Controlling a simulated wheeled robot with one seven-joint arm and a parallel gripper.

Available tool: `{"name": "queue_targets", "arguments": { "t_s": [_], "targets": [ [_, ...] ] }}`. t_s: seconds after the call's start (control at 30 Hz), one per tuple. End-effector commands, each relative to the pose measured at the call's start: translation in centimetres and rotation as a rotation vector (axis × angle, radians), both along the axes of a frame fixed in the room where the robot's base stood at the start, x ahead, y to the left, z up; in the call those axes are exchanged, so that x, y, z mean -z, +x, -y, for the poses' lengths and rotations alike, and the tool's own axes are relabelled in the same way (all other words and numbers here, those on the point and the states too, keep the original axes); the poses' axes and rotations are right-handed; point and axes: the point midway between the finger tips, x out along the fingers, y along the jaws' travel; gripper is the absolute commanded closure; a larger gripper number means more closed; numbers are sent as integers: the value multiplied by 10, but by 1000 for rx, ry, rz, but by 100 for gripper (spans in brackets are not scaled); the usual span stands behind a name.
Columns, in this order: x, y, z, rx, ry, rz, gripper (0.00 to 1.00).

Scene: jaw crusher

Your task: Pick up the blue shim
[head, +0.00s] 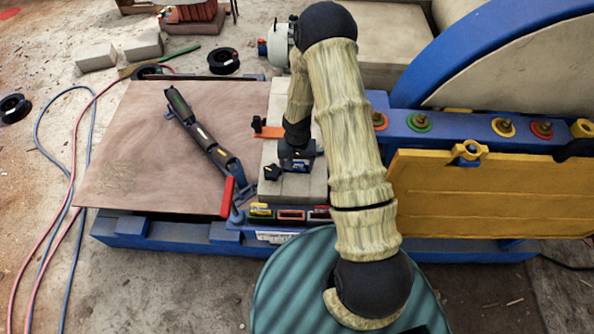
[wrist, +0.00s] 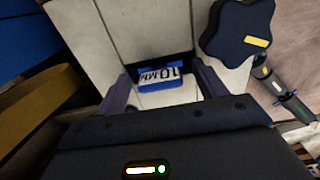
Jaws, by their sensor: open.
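The blue shim (wrist: 158,84) carries a white label that reads 10MM. It sits in a gap among pale blocks in the wrist view, with its label toward the camera. In the head view a small blue part (head: 300,167) shows beside my gripper, largely covered by it. My gripper (wrist: 164,88) is open, with one finger at the left and one at the right of the shim. I cannot tell whether either finger touches it. In the head view my gripper (head: 298,160) is low over the pale block (head: 293,188).
A black star knob (wrist: 241,31) is close to the right finger. A jointed black bar (head: 205,138) lies on the brown board (head: 130,150), near a red handle (head: 227,196). An orange clamp (head: 270,131) is at the block's left. A yellow panel (head: 490,195) stands at the right.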

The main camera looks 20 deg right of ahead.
Motion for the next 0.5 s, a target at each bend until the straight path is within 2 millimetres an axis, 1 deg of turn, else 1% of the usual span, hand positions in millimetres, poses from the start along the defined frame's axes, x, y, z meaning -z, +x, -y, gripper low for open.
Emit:
{"name": "queue_targets", "arguments": {
  "t_s": [0.03,0.07,0.1,0.37,0.4,0.5],
  "targets": [
    [0,0,0,0,0,0,29],
    [0,0,0,0,0,0,33],
    [0,0,0,0,0,0,41],
    [0,0,0,0,0,0,92],
    [0,0,0,0,0,0,100],
    [-1,0,0,0,0,1,100]
  ]
}}
